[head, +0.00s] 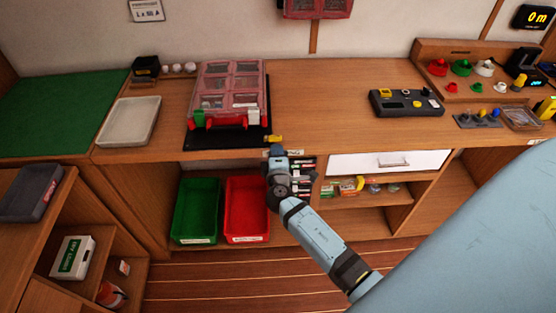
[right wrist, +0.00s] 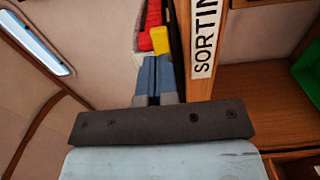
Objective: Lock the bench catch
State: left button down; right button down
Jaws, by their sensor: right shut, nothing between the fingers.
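A small yellow piece (head: 275,139), which may be the bench catch, sits at the front edge of the bench by the black mat (head: 226,137). I cannot tell whether it is locked. My right gripper (head: 278,151) is at the bench's front edge, just below the yellow piece. In the right wrist view its blue-grey fingers (right wrist: 156,62) are together and empty. The yellow piece (right wrist: 160,40) shows just beyond the fingertips, with a red part (right wrist: 153,14) behind it. I cannot tell whether the fingers touch the yellow piece. My left gripper is not in view.
A clear-lidded case (head: 231,80) with red and green front parts stands on the mat. Green (head: 196,211) and red (head: 247,208) bins sit below the bench. A white tray (head: 128,121) is at left, a dark button box (head: 407,103) at right. The bench middle is clear.

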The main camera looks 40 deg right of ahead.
aim_at(273, 138)
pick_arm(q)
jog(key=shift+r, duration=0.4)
pick_arm(e)
jog(key=shift+x, duration=1.35)
